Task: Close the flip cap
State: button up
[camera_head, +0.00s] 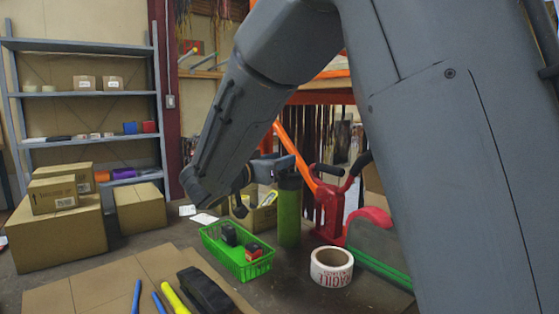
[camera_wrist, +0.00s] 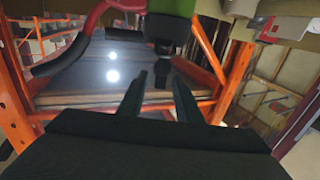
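A green bottle (camera_head: 289,215) stands upright on the table in the head view, behind the green basket. In the wrist view the bottle's green body (camera_wrist: 170,8) shows at the top edge, with its dark cap (camera_wrist: 166,30) below it. A small dark piece, seemingly the flip lid (camera_wrist: 162,72), sticks out from the cap towards me. My gripper (camera_wrist: 159,80) is open, its two dark fingers apart on either side of that piece. I cannot tell whether either finger touches it. In the head view my arm hides part of the scene, and the gripper is hard to make out beside the bottle top.
A green basket (camera_head: 211,239) holding small items stands in front of the bottle. A tape roll (camera_head: 331,268) lies to the right, near a red tool (camera_head: 330,205). Cardboard boxes (camera_head: 60,240) stand at the left. Markers (camera_head: 172,298) and a black case (camera_head: 205,290) lie in front.

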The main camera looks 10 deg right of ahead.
grip_shut()
